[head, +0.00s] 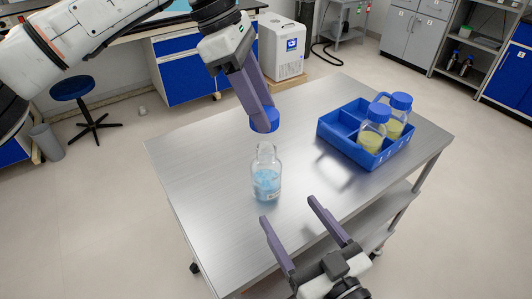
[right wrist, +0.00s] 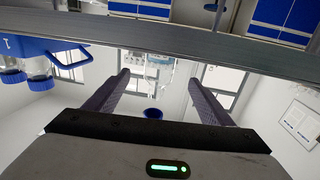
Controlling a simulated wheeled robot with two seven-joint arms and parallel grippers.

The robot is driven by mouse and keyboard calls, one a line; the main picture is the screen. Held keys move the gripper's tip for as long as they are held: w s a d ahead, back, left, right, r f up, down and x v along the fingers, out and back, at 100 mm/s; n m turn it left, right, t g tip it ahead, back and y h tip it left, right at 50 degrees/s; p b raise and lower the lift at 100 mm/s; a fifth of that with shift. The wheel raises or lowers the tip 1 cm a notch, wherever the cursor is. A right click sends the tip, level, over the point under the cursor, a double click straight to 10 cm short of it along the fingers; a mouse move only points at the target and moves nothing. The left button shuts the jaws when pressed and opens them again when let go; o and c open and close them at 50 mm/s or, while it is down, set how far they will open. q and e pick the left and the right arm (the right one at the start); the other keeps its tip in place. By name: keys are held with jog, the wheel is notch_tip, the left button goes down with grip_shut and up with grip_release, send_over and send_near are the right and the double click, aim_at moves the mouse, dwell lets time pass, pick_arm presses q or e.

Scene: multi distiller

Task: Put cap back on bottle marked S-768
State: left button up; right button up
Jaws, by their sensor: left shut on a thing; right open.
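An uncapped clear glass bottle (head: 266,180) with light blue liquid stands upright on the steel table (head: 200,165). It carries a small label that I cannot read. My left gripper (head: 262,112) is shut on a blue cap (head: 265,123) and holds it just above the bottle's open mouth, apart from it. My right gripper (head: 292,232) is open and empty, in front of the bottle and near the table's front edge. In the right wrist view the picture is upside down. There the bottle (right wrist: 156,70) and the blue cap (right wrist: 153,113) show between the open fingers.
A blue divided rack (head: 333,137) stands on the right of the table with two blue-capped bottles (head: 372,139) of yellowish liquid in it. The table's left part and front right part are clear. A blue stool (head: 71,90) stands on the floor at the left.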

pick_arm(q)
jog(key=shift+w+r, duration=0.2)
jog(key=shift+w, duration=0.1)
pick_arm(e)
jog(key=shift+w, duration=0.3)
pick_arm(q)
jog(key=shift+s+d+r, duration=0.1)
jog(key=shift+s+r, duration=0.1)
jog(key=shift+s, duration=0.1)
pick_arm(e)
jog(key=shift+s+r, duration=0.2)
jog(key=shift+s, duration=0.05)
pick_arm(q)
jog(key=shift+s, duration=0.1)
pick_arm(e)
jog(key=shift+s, duration=0.1)
jog(key=shift+w+a, duration=0.2)
jog(key=shift+w, duration=0.2)
jog(key=x, duration=1.1)
pick_arm(q)
jog(key=shift+f, duration=0.1)
pick_arm(e)
jog(key=c, duration=1.6)
pick_arm(q)
send_over(263, 147)
jog(key=shift+f, duration=2.4)
jog(key=shift+f, duration=0.1)
